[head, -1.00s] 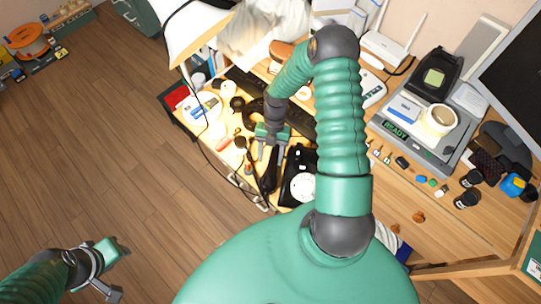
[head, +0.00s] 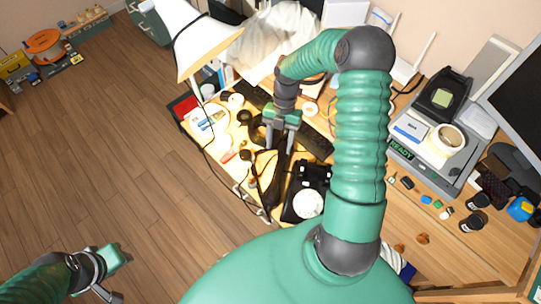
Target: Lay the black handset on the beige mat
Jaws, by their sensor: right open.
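The black handset (head: 269,190) appears as a long dark shape on the brightly lit desk, just left of a black dial phone (head: 308,204) with a white dial. My right gripper (head: 279,139) is open, its fingers pointing down over the desk near the handset's far end. I cannot tell whether it touches the handset. I cannot make out the beige mat clearly in the glare.
A white lamp (head: 203,45) leans over the desk's left side. A dark keyboard (head: 315,143) lies behind the phone. A grey device marked READY (head: 430,150) and several small items stand to the right. My right arm covers the desk's middle.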

